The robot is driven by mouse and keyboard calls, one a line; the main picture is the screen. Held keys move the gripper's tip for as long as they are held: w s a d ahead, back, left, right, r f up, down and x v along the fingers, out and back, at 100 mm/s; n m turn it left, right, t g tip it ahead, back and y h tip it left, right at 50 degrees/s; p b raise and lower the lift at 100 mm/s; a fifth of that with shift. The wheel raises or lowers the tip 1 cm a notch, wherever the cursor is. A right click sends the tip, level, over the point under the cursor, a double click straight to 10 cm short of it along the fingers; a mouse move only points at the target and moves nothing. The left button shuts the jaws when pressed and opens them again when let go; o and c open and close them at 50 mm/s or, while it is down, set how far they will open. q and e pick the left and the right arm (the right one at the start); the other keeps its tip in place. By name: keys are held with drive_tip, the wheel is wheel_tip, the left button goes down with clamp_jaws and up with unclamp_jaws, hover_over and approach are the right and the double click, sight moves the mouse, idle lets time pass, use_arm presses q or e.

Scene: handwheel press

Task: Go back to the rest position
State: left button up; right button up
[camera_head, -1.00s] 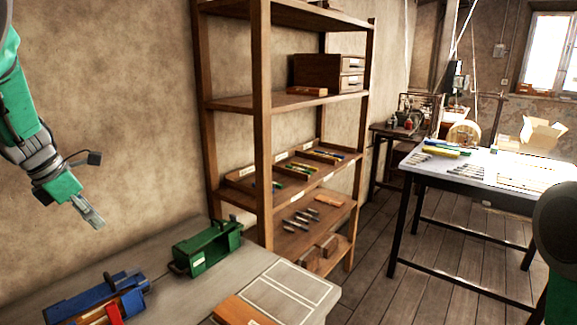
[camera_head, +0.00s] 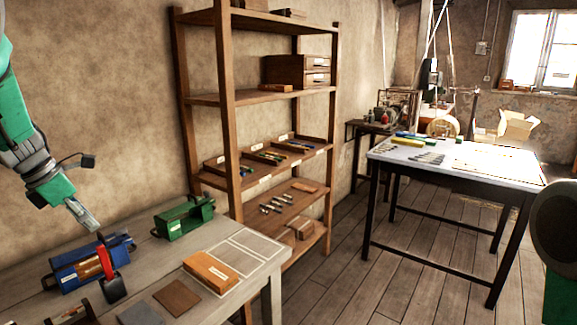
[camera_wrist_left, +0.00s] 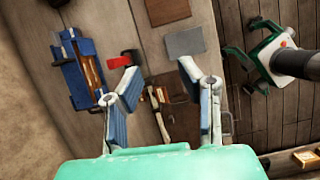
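My left gripper (camera_head: 84,217) hangs in the air above the left part of the grey workbench (camera_head: 235,290) in the head view, with its arm coming in from the left. In the left wrist view its two fingers (camera_wrist_left: 163,95) are spread apart with nothing between them, over the bench. My right gripper is not in view; a dark rounded part and green piece of my right arm (camera_head: 558,235) show at the right edge. On the bench stand a blue tool box (camera_head: 82,268) with a red-handled tool (camera_head: 108,270) at it, and a green tool box (camera_head: 183,220).
An orange-brown box (camera_head: 211,271) and flat plates (camera_head: 177,298) lie on the bench. A wooden shelf (camera_head: 226,150) with drawers and tools stands behind it. A white-topped table (camera_head: 455,165) stands at the right. The plank floor (camera_head: 420,285) between is clear.

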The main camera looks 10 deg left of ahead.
use_arm(q)
drive_tip(key=s+d+f+n+t+h+b, duration=0.1)
drive_tip(key=d+f+n+b, duration=0.1)
drive_tip(key=d+f+n, duration=0.55)
drive_tip(key=s+d+f+n+b, duration=0.2)
drive_tip(key=d+f+n, duration=0.3)
drive_tip(key=f, duration=0.5)
drive_tip(key=s+d+f+n+t+h+b, duration=0.1)
drive_tip(key=d+f+n+b, duration=0.2)
drive_tip(key=d+f+n, duration=0.5)
drive_tip(key=s+d+f+n+g+y+b, duration=0.1)
drive_tip(key=s+d+f+n+y+b, duration=0.15)
drive_tip(key=s+f+n, duration=1.1)
drive_tip(key=s+d+f+n+g+y+b, duration=0.1)
drive_tip(key=s+f+n+g, duration=0.1)
drive_tip(key=s, duration=0.5)
drive_tip(key=s+d+f+n+g+y+b, duration=0.1)
drive_tip(key=s+f+n+g+b, duration=0.1)
drive_tip(key=s+f+n, duration=0.3)
drive_tip(key=s, duration=0.3)
drive_tip(key=shift+s+n, duration=0.3)
drive_tip(key=shift+n, duration=0.1)
use_arm(e)
wheel_tip(320, 180, down, 13)
drive_tip(key=shift+s+d+r, duration=0.15)
drive_tip(key=shift+s+d, duration=0.05)
drive_tip(key=shift+s, duration=0.15)
